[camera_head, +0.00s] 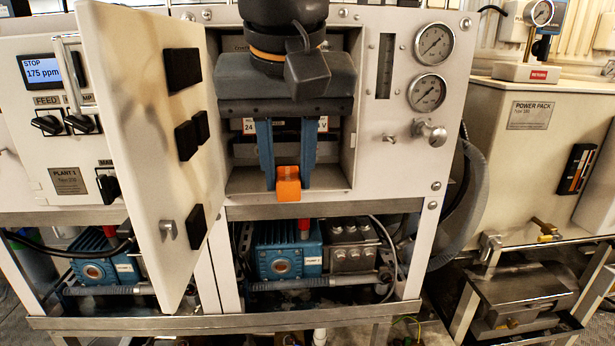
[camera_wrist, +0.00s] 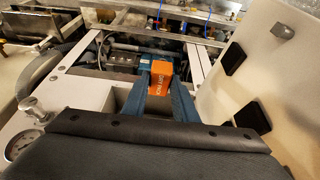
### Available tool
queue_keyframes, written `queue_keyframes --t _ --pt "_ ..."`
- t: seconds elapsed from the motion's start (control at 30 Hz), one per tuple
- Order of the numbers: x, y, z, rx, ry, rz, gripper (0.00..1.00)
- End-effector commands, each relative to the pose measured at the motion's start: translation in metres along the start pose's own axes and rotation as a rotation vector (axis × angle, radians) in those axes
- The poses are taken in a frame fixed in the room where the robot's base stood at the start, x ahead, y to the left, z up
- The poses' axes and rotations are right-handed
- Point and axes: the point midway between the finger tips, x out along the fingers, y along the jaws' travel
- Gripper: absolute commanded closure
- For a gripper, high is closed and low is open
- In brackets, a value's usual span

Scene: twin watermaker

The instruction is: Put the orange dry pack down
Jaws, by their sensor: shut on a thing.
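The orange dry pack (camera_head: 288,184) is a small block held between the blue fingers of my gripper (camera_head: 287,172). My gripper is shut on it, at the front of an open recess (camera_head: 342,182) in the white cabinet. In the wrist view the orange dry pack (camera_wrist: 163,78) shows printed lettering between the fingertips of my gripper (camera_wrist: 163,85). The pack appears to be above the lower lip of the recess; I cannot tell whether it touches anything. My gripper hides most of the recess behind it.
An open white door (camera_head: 152,140) stands just left of the recess. Pressure gauges (camera_head: 433,42) and a knob (camera_head: 430,133) are on the panel to the right. A blue pump (camera_head: 286,250) sits below. A beige power pack (camera_head: 530,150) stands at the far right.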

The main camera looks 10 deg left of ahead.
Motion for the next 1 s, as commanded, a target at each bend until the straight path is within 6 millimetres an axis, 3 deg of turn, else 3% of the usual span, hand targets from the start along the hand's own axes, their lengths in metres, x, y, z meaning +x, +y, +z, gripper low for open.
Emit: queue_keyframes --t 0.17,0.8,0.9,1.0 --pt "0.009 0.001 -0.015 0.003 -0.003 0.002 1.00" --pt "0.060 0.001 -0.147 0.003 -0.002 0.001 1.00" --pt "0.066 0.001 -0.162 0.002 -0.002 0.001 1.00" --pt "0.080 0.001 -0.155 0.000 -0.004 0.001 1.00"
